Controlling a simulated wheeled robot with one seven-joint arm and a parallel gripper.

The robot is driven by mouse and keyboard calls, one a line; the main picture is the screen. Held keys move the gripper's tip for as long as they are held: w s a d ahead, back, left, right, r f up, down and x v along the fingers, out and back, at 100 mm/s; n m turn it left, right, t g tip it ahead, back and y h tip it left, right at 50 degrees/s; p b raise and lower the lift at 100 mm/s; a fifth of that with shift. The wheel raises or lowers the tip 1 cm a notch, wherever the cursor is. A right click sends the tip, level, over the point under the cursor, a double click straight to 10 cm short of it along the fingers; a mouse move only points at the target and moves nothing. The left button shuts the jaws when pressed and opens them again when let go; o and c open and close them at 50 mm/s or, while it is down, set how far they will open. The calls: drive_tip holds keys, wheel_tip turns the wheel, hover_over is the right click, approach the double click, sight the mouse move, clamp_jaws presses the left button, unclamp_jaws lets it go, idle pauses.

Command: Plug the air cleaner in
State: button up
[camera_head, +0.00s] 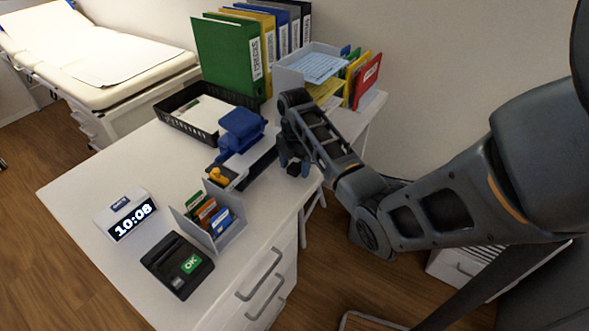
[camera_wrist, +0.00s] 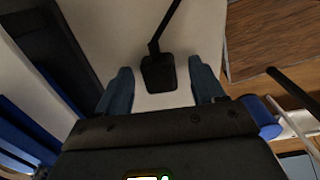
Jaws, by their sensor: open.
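My gripper (camera_head: 292,158) hangs low over the right edge of the white desk, its fingers apart. In the wrist view my gripper (camera_wrist: 162,88) is open, with a blue-grey finger on each side. A small black plug-like block (camera_wrist: 158,74) with a black cable lies on the white desk top between the fingers, with gaps on both sides. It also shows as a dark block (camera_head: 294,169) by the fingers in the head view. A white, slatted unit (camera_head: 462,268) stands on the floor at right, partly behind my arm; I cannot tell whether it is the air cleaner. No socket is recognisable.
A blue stapler-like device (camera_head: 240,132), a black tray (camera_head: 178,122) and binders (camera_head: 228,55) stand near my gripper on the desk (camera_head: 75,185). A card holder (camera_head: 213,222), clock (camera_head: 125,214) and black terminal (camera_head: 177,264) stand in front. Drawer handles (camera_head: 262,275) protrude.

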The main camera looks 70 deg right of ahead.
sight(294, 166)
drive_tip(key=c, duration=1.1)
drive_tip(key=shift+r, duration=0.1)
drive_tip(key=shift+r, duration=0.6)
wheel_tip(294, 166, up, 3)
drive_tip(key=shift+f, duration=0.15)
drive_tip(key=s+d+r, duration=0.2)
drive_tip(key=s, duration=0.1)
drive_tip(key=s+d+r, duration=0.2)
drive_tip(key=s, duration=0.1)
drive_tip(key=s+d+r+p, duration=0.1)
drive_tip(key=s+d+r, duration=0.1)
drive_tip(key=s+r, duration=0.1)
drive_tip(key=shift+s, duration=0.55)
drive_tip(key=shift+a+f, duration=0.1)
